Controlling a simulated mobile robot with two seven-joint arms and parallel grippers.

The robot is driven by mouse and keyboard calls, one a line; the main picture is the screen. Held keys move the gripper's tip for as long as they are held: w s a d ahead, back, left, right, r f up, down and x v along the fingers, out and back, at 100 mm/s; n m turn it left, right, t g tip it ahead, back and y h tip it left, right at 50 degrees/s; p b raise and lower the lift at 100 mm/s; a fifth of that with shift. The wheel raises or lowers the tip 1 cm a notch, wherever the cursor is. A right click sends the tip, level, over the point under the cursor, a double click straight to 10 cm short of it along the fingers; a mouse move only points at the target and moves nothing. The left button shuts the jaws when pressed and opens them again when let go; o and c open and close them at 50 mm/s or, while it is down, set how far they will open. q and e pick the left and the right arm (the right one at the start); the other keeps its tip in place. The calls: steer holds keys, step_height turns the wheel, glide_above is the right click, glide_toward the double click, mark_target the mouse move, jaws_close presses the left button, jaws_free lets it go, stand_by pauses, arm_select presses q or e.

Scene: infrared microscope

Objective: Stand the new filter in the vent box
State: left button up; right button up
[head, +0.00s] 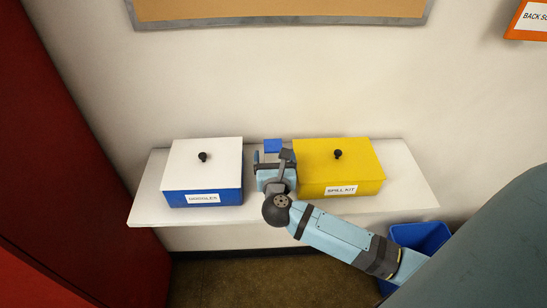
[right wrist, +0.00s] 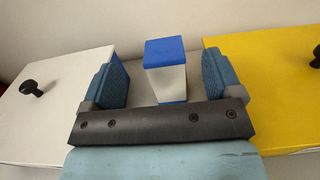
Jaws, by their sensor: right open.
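A small upright block with a blue top, whitish body and blue base, which looks like the new filter (right wrist: 166,76), stands on the shelf between two lidded boxes. In the head view only its blue top (head: 272,145) shows clearly, and my right gripper hides the rest. My right gripper (head: 273,160) is open and points at the block. In the right wrist view its two blue pads stand left and right of the block, with gaps on both sides. I see no vent box. My left gripper is not in view.
The white shelf (head: 408,190) holds a white-lidded blue goggles box (head: 203,170) on the left and a yellow spill kit box (head: 338,165) on the right, close beside my gripper. A blue bin (head: 420,236) is below right. A dark red panel (head: 50,130) rises at left.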

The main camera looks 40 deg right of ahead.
mark_target(273, 156)
step_height(273, 156, down, 7)
steer(key=shift+d, duration=0.15)
steer(key=shift+p+x, duration=0.45)
steer(key=shift+x, duration=0.4)
steer(key=shift+w+d+f, duration=0.15)
steer(key=shift+w+d, duration=0.1)
steer(key=shift+w, duration=0.3)
steer(key=p+x, duration=0.1)
steer(key=x, duration=0.3)
steer(key=shift+w+d, duration=0.15)
steer(key=shift+w, duration=0.15)
steer(key=c, duration=1.1)
